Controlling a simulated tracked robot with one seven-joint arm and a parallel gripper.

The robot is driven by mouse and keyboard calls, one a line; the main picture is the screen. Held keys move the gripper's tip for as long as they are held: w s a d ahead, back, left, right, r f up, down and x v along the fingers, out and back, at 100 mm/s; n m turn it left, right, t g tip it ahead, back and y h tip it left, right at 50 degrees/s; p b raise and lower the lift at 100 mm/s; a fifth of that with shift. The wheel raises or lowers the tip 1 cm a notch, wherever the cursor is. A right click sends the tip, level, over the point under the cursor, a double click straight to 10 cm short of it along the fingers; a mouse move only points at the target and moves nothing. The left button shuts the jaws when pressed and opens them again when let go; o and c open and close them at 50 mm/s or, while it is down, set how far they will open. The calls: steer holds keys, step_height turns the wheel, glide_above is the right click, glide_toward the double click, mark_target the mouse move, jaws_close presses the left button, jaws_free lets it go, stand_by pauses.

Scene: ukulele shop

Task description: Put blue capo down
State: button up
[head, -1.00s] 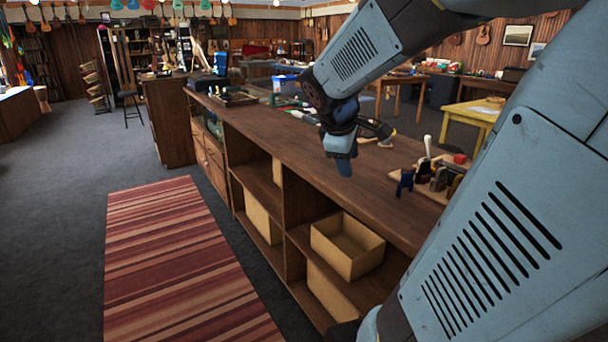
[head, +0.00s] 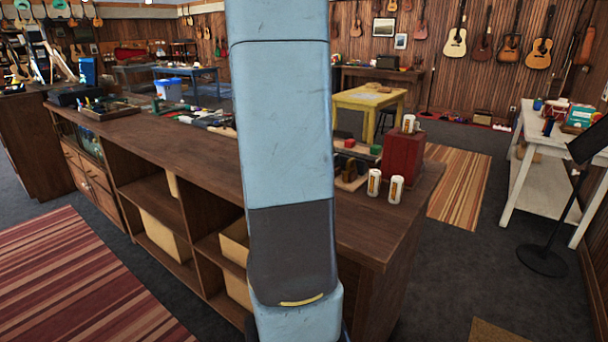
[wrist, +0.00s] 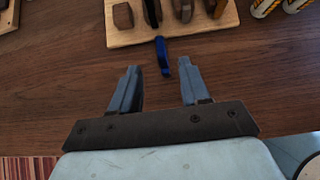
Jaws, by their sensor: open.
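The blue capo (wrist: 161,57) rests on the dark wooden counter (wrist: 60,80), close to the near edge of a light wooden board (wrist: 174,27) in the wrist view. I cannot tell whether it touches the board. In the head view my arm hides the capo and the gripper.
The board holds several small dark and brown pieces. White and orange canisters (head: 396,190) and a red box (head: 404,154) stand at the counter's right end. A striped rug (head: 80,280) lies left on the floor. The counter around the capo is mostly clear.

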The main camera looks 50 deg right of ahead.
steer(key=x, duration=1)
steer(key=shift+d+f, duration=0.2)
steer(key=shift+d, duration=0.1)
jaws_close()
